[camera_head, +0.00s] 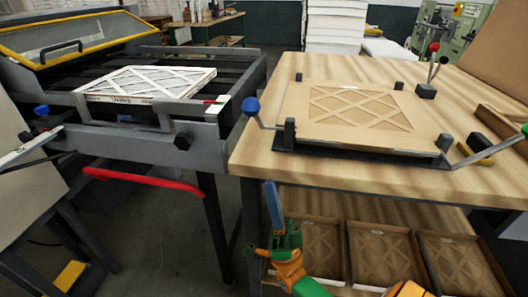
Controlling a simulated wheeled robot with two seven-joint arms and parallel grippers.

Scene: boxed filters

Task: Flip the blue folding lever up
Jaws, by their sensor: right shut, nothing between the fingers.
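The blue folding lever has a blue ball knob (250,106) on a thin rod at the left end of a dark fixture on the wooden table. The rod leans out to the left, away from the black block at its foot. A cardboard-framed filter (365,113) lies flat in the fixture. My right gripper (271,190) is below and in front of the table's front edge, with blue fingers pointing up, shut and empty. It is apart from the lever, well below the knob. My left gripper is not in view.
A red-knobbed lever (434,47) stands up at the back right; a green-knobbed one (525,130) leans out right. Boxed filters (385,252) lie on the lower shelf. A red handle (143,181) sticks out from the left machine (195,148). Floor between is clear.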

